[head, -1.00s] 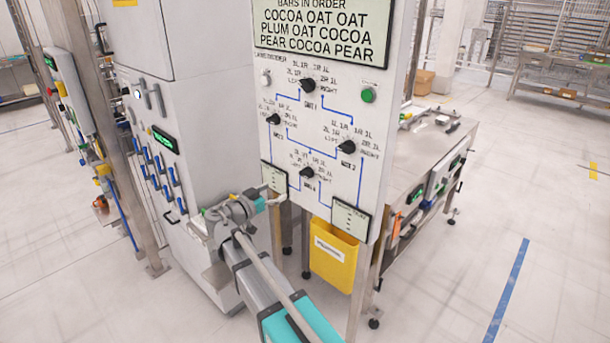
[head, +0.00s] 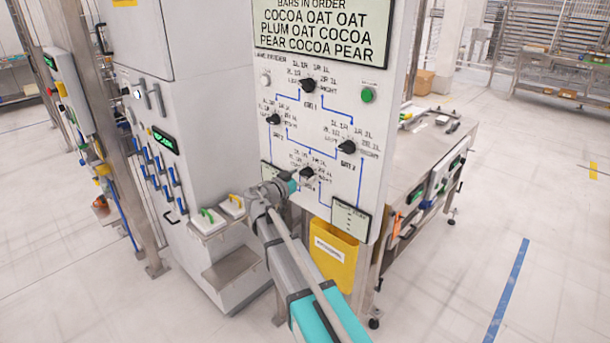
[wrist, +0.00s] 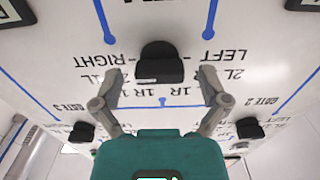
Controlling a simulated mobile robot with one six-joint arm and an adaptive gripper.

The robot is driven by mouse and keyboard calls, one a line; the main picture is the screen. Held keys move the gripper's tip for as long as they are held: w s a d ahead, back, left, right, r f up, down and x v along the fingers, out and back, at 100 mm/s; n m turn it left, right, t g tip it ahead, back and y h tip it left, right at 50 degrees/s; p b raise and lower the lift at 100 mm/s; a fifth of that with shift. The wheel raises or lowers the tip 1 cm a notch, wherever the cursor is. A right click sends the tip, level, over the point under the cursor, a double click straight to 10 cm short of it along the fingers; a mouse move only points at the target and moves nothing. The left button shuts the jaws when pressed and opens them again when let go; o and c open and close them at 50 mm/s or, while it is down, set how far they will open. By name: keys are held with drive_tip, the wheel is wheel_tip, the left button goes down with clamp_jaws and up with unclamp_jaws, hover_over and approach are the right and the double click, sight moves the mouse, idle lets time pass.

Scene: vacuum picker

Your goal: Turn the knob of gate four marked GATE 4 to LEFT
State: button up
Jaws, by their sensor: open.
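The GATE 4 knob (head: 307,172) is black and is the lowest of the knobs on the white upright panel. In the wrist view this knob (wrist: 160,62) appears upside down, with LEFT and RIGHT printed on either side. Which setting it points to is not clear. My gripper (wrist: 161,74) is open, with one grey finger on each side of the knob and visible gaps between. In the head view my gripper (head: 301,178) is at the panel just beside the knob and partly covers its surroundings.
Other black knobs are the top one (head: 307,86), the left one (head: 273,119) and the right one (head: 347,147). A green button (head: 368,95) is at upper right. A yellow bin (head: 334,257) hangs below the panel. A steel table (head: 425,150) stands at right.

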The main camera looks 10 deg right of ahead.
drive_tip(key=shift+w+d, duration=0.3)
drive_tip(key=shift+d, duration=0.1)
drive_tip(key=c, duration=1.2)
